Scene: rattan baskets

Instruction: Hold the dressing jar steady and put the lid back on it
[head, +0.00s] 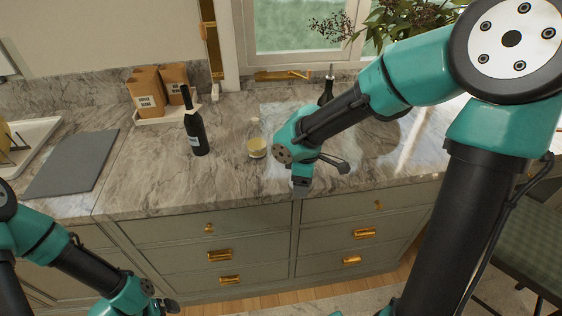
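The dressing jar (257,149) is a small clear glass holding something pale yellow. It stands upright on the marble counter, left of my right wrist. I cannot make out a separate lid. My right gripper (301,186) points down over the counter's front edge, to the right of and nearer than the jar, apart from it. Its fingers are too small to tell whether they are open or hold anything. My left gripper (167,306) is low at the bottom of the view, in front of the drawers and well away from the jar. Its fingers are also unclear.
A dark bottle (195,132) stands left of the jar. Two brown bags (147,91) sit in a white tray (163,118) behind it. A grey board (73,164) lies at left. A leafy plant (398,18) is at the back right. The counter before the jar is clear.

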